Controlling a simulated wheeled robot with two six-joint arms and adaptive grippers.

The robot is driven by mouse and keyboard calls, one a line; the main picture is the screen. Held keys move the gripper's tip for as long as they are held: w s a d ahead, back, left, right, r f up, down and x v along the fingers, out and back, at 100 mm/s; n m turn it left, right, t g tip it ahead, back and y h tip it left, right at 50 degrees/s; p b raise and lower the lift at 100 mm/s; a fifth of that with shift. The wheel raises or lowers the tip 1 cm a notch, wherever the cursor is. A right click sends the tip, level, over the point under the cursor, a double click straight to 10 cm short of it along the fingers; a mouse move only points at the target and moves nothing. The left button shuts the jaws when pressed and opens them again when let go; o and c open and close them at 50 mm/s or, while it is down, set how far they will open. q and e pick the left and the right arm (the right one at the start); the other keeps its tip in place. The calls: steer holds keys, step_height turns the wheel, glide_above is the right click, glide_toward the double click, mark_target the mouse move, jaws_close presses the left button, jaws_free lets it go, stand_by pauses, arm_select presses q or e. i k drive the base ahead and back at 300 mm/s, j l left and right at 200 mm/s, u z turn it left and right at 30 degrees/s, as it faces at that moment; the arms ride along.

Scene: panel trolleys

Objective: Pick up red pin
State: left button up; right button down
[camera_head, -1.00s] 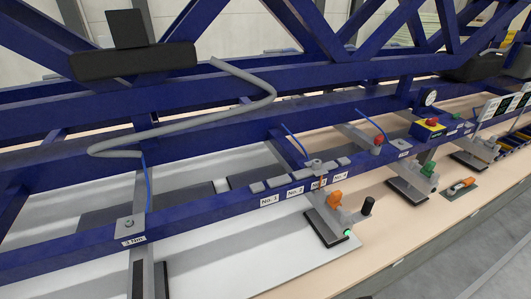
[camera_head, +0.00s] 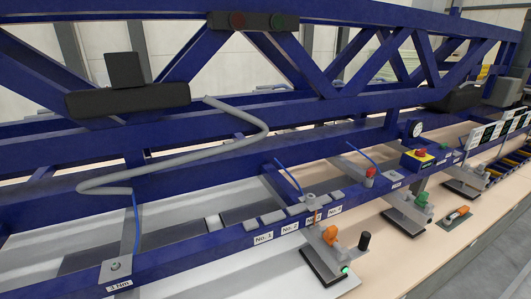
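A red knob-like piece (camera_head: 369,172) stands upright on a grey post at the blue rail, right of centre. It may be the red pin, but it is small and I cannot be sure. A thin orange-red upright piece (camera_head: 316,214) is at the rail near the number labels. An orange piece (camera_head: 330,234) sits lower, on a grey clamp fixture. Neither of my grippers shows in the head view.
The blue truss frame (camera_head: 330,105) and its long lower rail (camera_head: 190,260) run across the view. A yellow box with a red button (camera_head: 419,158), a gauge (camera_head: 416,129) and a green knob (camera_head: 421,198) are to the right. A grey hose (camera_head: 180,163) hangs in front at left.

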mark_target(371, 171)
steer(key=l+u, duration=0.2)
steer(key=u, duration=0.45)
steer(key=l+u, duration=0.15)
steer(key=l, duration=0.25)
steer(key=k+l+u, duration=0.15)
steer(key=l, duration=0.25)
steer(key=l+u, duration=0.15)
steer(key=l, duration=0.25)
steer(key=k+l+u, duration=0.15)
steer(key=l, duration=0.25)
steer(key=k+l+u, duration=0.2)
steer(key=l, duration=0.15)
steer(key=l+u, duration=0.15)
steer(key=l, duration=0.25)
